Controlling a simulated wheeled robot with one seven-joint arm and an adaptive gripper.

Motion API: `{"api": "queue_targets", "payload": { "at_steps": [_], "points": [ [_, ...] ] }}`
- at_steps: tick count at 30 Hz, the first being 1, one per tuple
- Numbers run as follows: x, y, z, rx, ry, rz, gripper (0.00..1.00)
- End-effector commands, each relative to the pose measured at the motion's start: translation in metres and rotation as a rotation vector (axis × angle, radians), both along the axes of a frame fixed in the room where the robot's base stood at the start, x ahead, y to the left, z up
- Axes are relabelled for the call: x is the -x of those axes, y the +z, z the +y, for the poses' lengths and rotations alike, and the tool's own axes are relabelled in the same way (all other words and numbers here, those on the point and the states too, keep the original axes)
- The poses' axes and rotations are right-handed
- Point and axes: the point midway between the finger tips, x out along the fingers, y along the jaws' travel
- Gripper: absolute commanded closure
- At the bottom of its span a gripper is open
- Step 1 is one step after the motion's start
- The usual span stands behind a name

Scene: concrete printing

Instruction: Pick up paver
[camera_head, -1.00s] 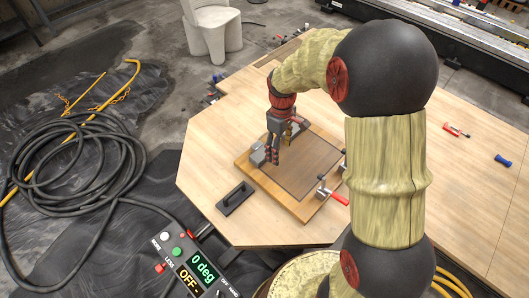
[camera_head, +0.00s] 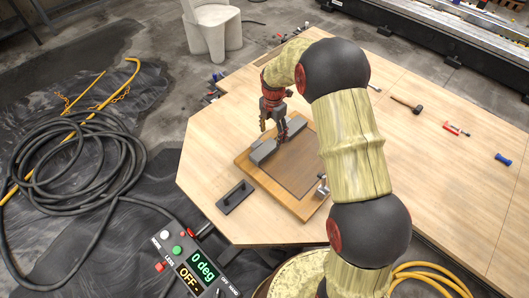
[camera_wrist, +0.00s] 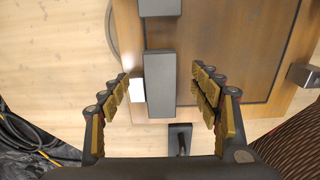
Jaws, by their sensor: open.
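A grey rectangular paver (camera_head: 263,152) lies on the left part of a framed wooden board (camera_head: 300,208). In the wrist view the paver (camera_wrist: 159,85) appears between my two fingers, with a gap on each side. A second grey block (camera_wrist: 160,7) lies just beyond it in line, cut off by the top edge. It also shows in the head view (camera_head: 296,125), behind my gripper. My gripper (camera_head: 273,131) is open and empty near these blocks. Its padded fingers are spread in the wrist view (camera_wrist: 161,75). Its exact height above the paver is unclear.
A black handled tool (camera_head: 236,197) lies left of the board. A metal clamp (camera_head: 322,186) sits at the board's right edge, partly near my arm. A hammer (camera_head: 406,104) and a red clamp (camera_head: 457,130) lie farther right. The table's right side is mostly clear.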

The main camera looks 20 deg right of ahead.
Motion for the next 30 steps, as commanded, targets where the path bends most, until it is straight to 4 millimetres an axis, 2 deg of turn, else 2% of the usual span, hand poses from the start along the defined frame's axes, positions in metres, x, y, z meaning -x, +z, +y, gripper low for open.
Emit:
{"api": "queue_targets", "payload": {
  "at_steps": [1, 7, 15, 23, 30],
  "points": [
    [0.001, -0.007, 0.000, 0.000, 0.000, 0.001, 0.37],
    [0.002, -0.022, 0.002, 0.000, -0.001, 0.001, 0.37],
    [0.003, -0.059, 0.005, 0.001, -0.002, 0.001, 0.37],
    [0.003, -0.061, 0.005, 0.000, -0.003, -0.001, 0.37],
    [0.003, -0.061, 0.005, 0.000, -0.003, 0.000, 0.51]
  ]
}}
